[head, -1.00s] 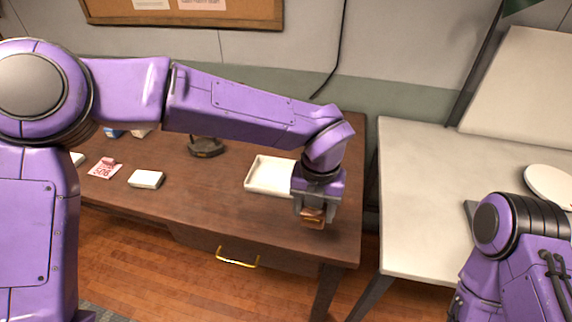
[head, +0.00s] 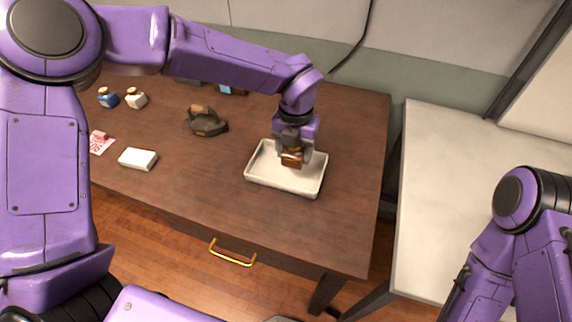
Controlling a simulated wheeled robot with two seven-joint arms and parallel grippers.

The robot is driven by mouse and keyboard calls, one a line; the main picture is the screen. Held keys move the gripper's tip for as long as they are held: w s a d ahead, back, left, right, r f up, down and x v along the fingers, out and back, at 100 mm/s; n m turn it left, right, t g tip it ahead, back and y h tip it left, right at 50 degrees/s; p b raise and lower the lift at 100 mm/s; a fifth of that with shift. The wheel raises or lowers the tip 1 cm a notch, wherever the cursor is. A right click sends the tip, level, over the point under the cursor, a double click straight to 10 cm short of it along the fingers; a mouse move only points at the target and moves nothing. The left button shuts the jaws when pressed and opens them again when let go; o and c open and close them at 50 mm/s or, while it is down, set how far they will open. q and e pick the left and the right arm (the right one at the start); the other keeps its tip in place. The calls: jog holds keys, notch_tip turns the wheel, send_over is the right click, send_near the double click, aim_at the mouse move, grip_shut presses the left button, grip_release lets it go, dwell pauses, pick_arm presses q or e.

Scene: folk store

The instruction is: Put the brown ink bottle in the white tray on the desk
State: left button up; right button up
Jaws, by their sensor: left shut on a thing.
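The brown ink bottle (head: 292,160) is held in my left gripper (head: 294,150), which is shut on it and points down. The bottle is over the white tray (head: 262,178) on the brown desk (head: 215,185). I cannot tell whether the bottle touches the tray floor. The gripper hides the bottle's upper part and some of the tray's back. My right arm shows at the right edge, but its gripper is out of view.
A dark iron-like object (head: 206,122) stands left of the tray. A white box (head: 138,159), a pink-and-white card (head: 100,143), a blue bottle (head: 108,98) and a white bottle (head: 136,99) are further left. A pale table (head: 440,170) stands at the right.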

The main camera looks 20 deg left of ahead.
pick_arm(q)
jog(key=b, duration=0.1)
send_over(287, 169)
jog(key=f, duration=0.4)
jog(key=shift+w+d+f, duration=0.2)
jog(key=shift+d+f, duration=0.1)
jog(key=f+b, duration=0.3)
jog(key=shift+s+a+f, duration=0.1)
jog(key=shift+s+a, duration=0.2)
jog(key=shift+s, duration=0.1)
jog(key=shift+w, duration=0.3)
jog(key=shift+f, duration=0.1)
jog(key=o, duration=1.1)
jog(key=shift+s, duration=0.2)
jog(key=shift+o, duration=0.2)
jog(key=shift+w, duration=0.1)
pick_arm(e)
jog(key=f, duration=0.5)
jog(key=shift+w+d+f, duration=0.1)
jog(key=shift+w+f, duration=0.05)
jog(key=shift+w, duration=0.2)
